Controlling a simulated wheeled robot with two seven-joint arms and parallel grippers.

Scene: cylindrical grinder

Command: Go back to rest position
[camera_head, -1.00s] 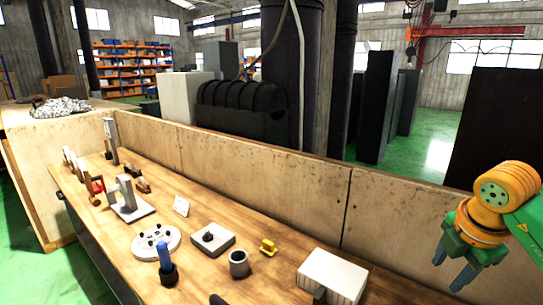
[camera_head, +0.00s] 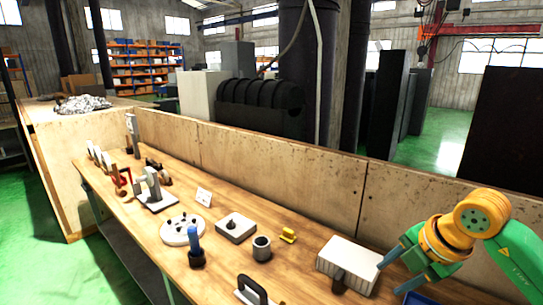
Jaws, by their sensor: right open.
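My right gripper (camera_head: 392,274) is green with an orange wrist and comes in from the right edge. Its fingers are apart with nothing between them. It hangs above the right end of the wooden bench (camera_head: 215,262), beside a white ribbed block (camera_head: 349,258); I cannot tell how high above the bench it is. My left gripper is not in view.
On the bench stand a grey cup (camera_head: 261,249), a yellow piece (camera_head: 288,234), a square grey block (camera_head: 236,226), a round white plate (camera_head: 182,231), a blue-handled tool (camera_head: 194,245) and a grey stand (camera_head: 152,190). A wooden panel (camera_head: 283,170) runs along the back.

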